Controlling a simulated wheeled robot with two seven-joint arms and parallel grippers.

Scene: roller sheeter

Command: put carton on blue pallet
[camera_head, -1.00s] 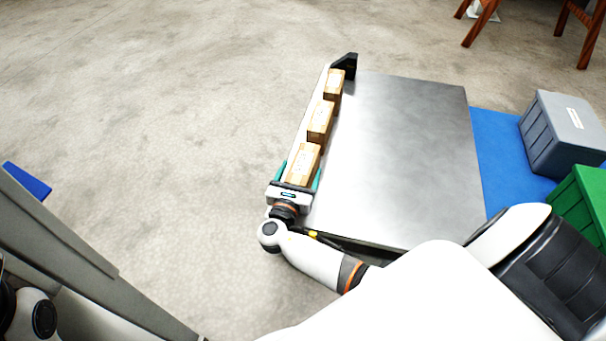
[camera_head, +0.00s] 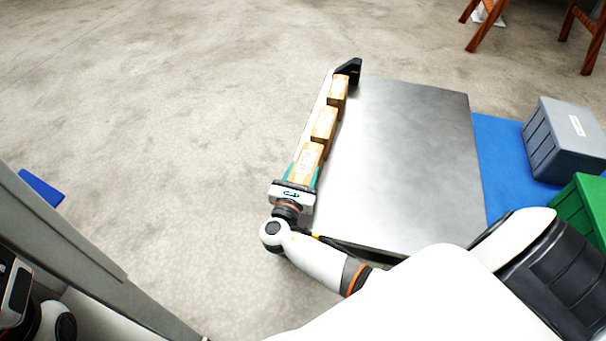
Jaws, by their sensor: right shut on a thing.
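Three brown cartons stand in a row along the left edge of a grey metal table: a near carton (camera_head: 306,158), a middle carton (camera_head: 324,122) and a far carton (camera_head: 338,88). My right gripper (camera_head: 303,172) is shut on the near carton, with its teal fingers on either side of it. The carton is still in line with the others. A flat blue surface (camera_head: 500,150), which looks like the blue pallet, lies right of the table. Another blue piece (camera_head: 40,187) shows at the left edge, partly hidden. Part of my left arm shows at lower left; its jaws are not visible.
The metal table top (camera_head: 410,150) is bare right of the cartons. A black end piece (camera_head: 350,70) stands beyond the far carton. A grey crate (camera_head: 565,140) and a green crate (camera_head: 585,205) stand at the right. Open concrete floor (camera_head: 170,130) lies left.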

